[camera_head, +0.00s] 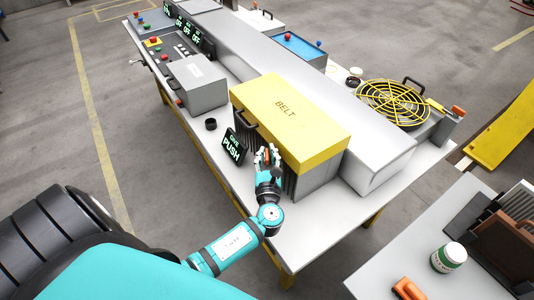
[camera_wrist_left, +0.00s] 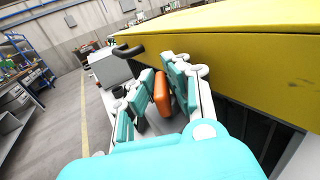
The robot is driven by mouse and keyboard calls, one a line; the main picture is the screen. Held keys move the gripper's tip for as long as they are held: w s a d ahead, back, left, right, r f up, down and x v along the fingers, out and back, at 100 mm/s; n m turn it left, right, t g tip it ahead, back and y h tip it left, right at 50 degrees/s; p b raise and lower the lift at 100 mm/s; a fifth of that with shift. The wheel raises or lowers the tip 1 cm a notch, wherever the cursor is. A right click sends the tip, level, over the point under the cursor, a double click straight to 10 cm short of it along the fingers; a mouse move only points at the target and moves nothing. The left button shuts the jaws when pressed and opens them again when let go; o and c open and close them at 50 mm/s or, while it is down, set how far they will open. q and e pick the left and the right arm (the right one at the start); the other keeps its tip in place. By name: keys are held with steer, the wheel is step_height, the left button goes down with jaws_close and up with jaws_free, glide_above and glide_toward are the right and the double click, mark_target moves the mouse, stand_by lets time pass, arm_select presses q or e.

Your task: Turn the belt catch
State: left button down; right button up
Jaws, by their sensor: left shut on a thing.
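The belt box (camera_head: 290,115) has a yellow cover marked "BELT" and stands on the long grey bench in the head view. Its yellow side (camera_wrist_left: 230,50) fills the upper right of the left wrist view. An orange catch (camera_wrist_left: 162,93) shows between the fingers of my left gripper (camera_wrist_left: 165,88). My left gripper also shows in the head view (camera_head: 267,158), at the near side of the belt box, and is shut on the catch. The fingers partly cover the catch, so its mounting is hidden. My right gripper is not in view.
A black sign (camera_head: 235,147) reading "PUSH" stands just left of my left gripper. A grey box (camera_head: 198,84) and a small black cup (camera_head: 210,124) are farther left. A yellow-guarded fan (camera_head: 393,103) stands to the right. A side table (camera_head: 385,275) is at lower right.

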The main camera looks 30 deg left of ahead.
arm_select(q)
steer(key=n+g+y+b, duration=0.2)
steer(key=n+g+y, duration=0.2)
steer(key=g+y, duration=0.1)
steer(key=shift+n+g, duration=0.3)
steer(key=shift+n, duration=0.1)
steer(key=shift+r, duration=0.1)
steer(key=c, duration=1.6)
jaws_free()
steer(key=shift+c, duration=0.2)
steer(key=shift+s+d, duration=0.1)
steer(key=shift+d, duration=0.15)
steer(key=v, duration=0.7)
